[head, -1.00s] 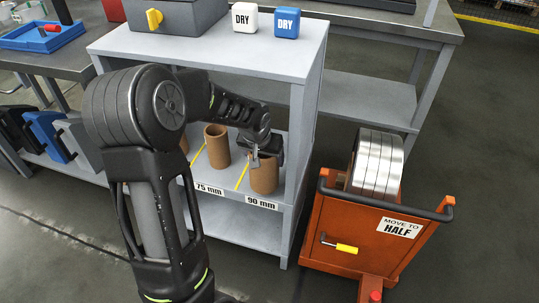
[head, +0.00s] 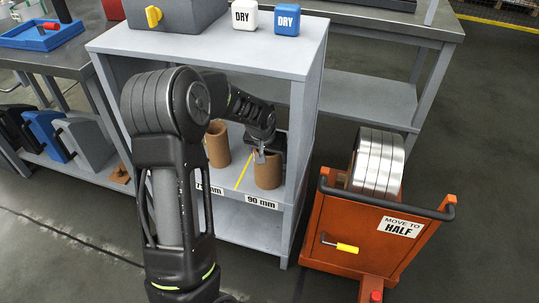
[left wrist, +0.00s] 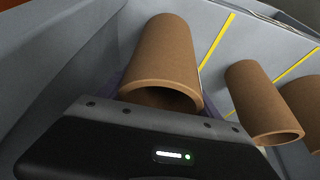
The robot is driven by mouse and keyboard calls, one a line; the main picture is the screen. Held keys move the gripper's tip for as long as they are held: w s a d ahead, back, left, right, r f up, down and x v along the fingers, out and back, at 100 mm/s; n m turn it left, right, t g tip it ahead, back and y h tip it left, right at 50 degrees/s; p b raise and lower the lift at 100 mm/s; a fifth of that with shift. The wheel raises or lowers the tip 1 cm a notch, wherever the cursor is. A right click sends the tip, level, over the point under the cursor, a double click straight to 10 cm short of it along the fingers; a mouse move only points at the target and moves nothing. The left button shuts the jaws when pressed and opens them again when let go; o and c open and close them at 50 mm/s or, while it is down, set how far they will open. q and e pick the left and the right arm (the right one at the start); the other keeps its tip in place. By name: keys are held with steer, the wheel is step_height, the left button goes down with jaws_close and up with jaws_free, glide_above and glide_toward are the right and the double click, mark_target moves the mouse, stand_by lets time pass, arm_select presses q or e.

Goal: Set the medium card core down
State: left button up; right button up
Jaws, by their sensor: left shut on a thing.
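A brown card core (head: 267,174) stands at the 90 mm lane of the grey shelf (head: 240,189). My left gripper (head: 262,156) is at its top and is shut on it. In the left wrist view the held core (left wrist: 163,55) is just beyond the gripper body, its open end towards the camera. I cannot tell if its base touches the shelf. A second brown core (head: 217,146) stands in the 75 mm lane, to the left, past a yellow line. The left wrist view also shows a third core (left wrist: 303,98), cut by the picture edge. My right gripper is not in view.
The shelf unit's top (head: 210,50) is close above the arm, and a side upright (head: 301,130) stands right of the core. An orange cart (head: 355,235) with steel coils (head: 378,165) is further right. Two DRY blocks (head: 286,20) (head: 244,17) sit on top.

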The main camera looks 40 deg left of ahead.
arm_select(q)
steer(key=shift+r, duration=0.1)
steer(key=o, duration=1.9)
steer(key=shift+c, duration=0.2)
steer(key=p+v, duration=0.2)
steer(key=v, duration=1)
steer(key=shift+d, duration=0.1)
